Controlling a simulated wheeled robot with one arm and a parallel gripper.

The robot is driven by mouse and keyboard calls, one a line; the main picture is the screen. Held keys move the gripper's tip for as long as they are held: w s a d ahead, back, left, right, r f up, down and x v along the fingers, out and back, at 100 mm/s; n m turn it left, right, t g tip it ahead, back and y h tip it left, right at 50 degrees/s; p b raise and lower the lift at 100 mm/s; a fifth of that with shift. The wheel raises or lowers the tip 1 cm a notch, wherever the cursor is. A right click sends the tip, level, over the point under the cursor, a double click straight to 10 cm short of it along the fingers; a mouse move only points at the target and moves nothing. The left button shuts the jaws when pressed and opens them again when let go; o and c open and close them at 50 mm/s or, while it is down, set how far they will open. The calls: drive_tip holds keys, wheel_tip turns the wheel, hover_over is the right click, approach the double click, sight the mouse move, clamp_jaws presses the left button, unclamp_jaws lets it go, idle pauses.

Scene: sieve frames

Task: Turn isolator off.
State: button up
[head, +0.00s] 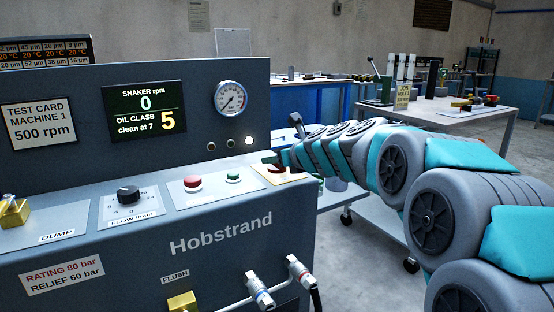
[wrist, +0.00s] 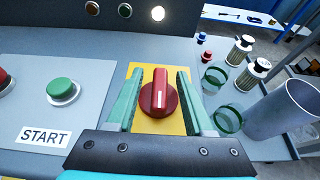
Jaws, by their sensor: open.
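The isolator is a red rotary knob (wrist: 158,94) with a white line on its grip, on a yellow plate (wrist: 134,73). In the wrist view the grip and its line point up the picture. My gripper (wrist: 158,85) is open, with one green finger on each side of the knob and a visible gap to it on both sides. In the head view my gripper (head: 281,160) is over the right end of the machine's sloping panel and partly hides the knob (head: 275,169) and its yellow plate (head: 293,177).
Left of the knob are a green START button (wrist: 61,91) and a red button (head: 193,182). A lit white lamp (head: 249,140) is on the upright panel. The display (head: 145,110) reads shaker 0 rpm.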

clamp_jaws()
idle(0.4)
